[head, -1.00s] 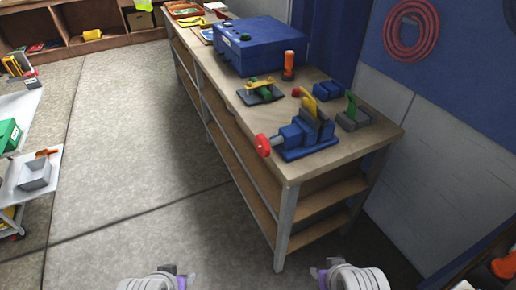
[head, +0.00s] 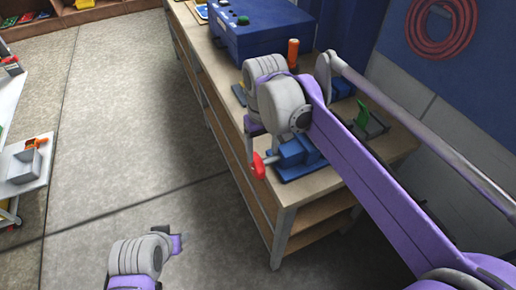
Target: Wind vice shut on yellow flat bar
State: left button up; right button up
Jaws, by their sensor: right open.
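The blue vice (head: 297,160) stands on the near end of the workbench, partly hidden behind my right arm. Its red handle (head: 258,168) sticks out over the bench's left edge. The yellow flat bar and the vice jaws are hidden behind my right arm. My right gripper (head: 254,127) is over the bench edge, just above the red handle in the picture and apart from it. It is open, with its fingers mostly hidden. My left gripper (head: 177,245) is low over the floor at the lower left, away from the bench; its opening is unclear.
The workbench (head: 340,178) also carries a blue box (head: 262,38), an orange-handled tool (head: 293,52) and a grey block with a green part (head: 362,115). A grey cart (head: 22,185) stands at left. The floor between is clear.

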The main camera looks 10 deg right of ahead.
aim_at(260, 166)
jog(key=shift+w+a+r, duration=0.1)
jog(key=shift+w+a, duration=0.15)
jog(key=shift+w, duration=0.25)
jog(key=shift+f, duration=0.25)
jog(key=f, duration=1)
jog(key=shift+s, duration=0.3)
grip_shut()
